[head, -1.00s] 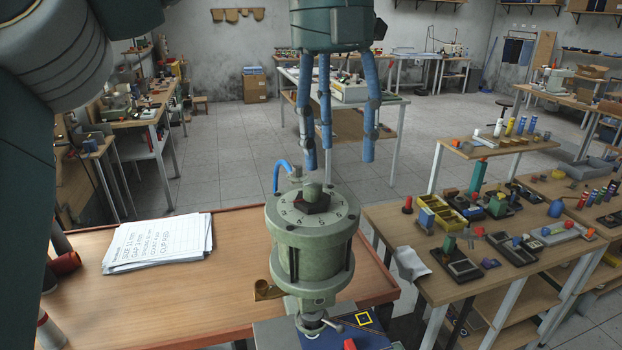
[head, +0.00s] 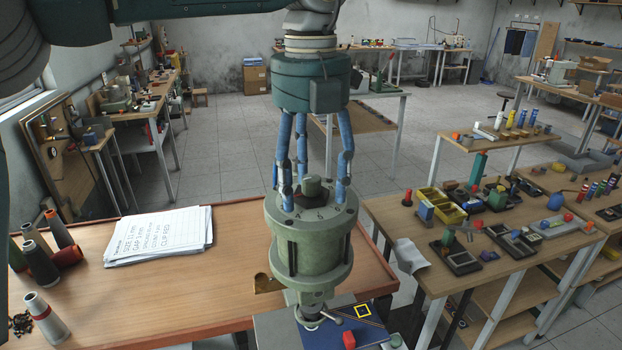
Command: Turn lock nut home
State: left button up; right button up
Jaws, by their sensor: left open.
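A green pneumatic cylinder (head: 311,245) stands upright on the near bench, with a marked dial face on its top. The dark lock nut (head: 319,200) sits around the foot of the stub, partly hidden. My left gripper (head: 312,190) points straight down over the cylinder. Its blue fingers are open and spread around the stub and nut, with tips close to the dial. I cannot tell whether any finger touches the nut. My right gripper is not in view.
A cluttered side table (head: 420,268) stands to the right.

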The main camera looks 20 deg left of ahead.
pick_arm(q)
jog(key=shift+c, duration=0.6)
jog(key=shift+w+f, duration=0.1)
jog(key=c, duration=1)
jog(key=shift+f+m, duration=0.1)
jog(key=shift+m, duration=0.2)
jog(key=shift+c, duration=0.2)
jog(key=m, duration=0.4)
jog(key=shift+a+m, duration=0.1)
jog(key=shift+m, duration=0.2)
jog(key=m+p, duration=0.1)
jog(key=m, duration=0.5)
jog(key=shift+a+m+p, duration=0.1)
jog(key=shift+m+p, duration=0.3)
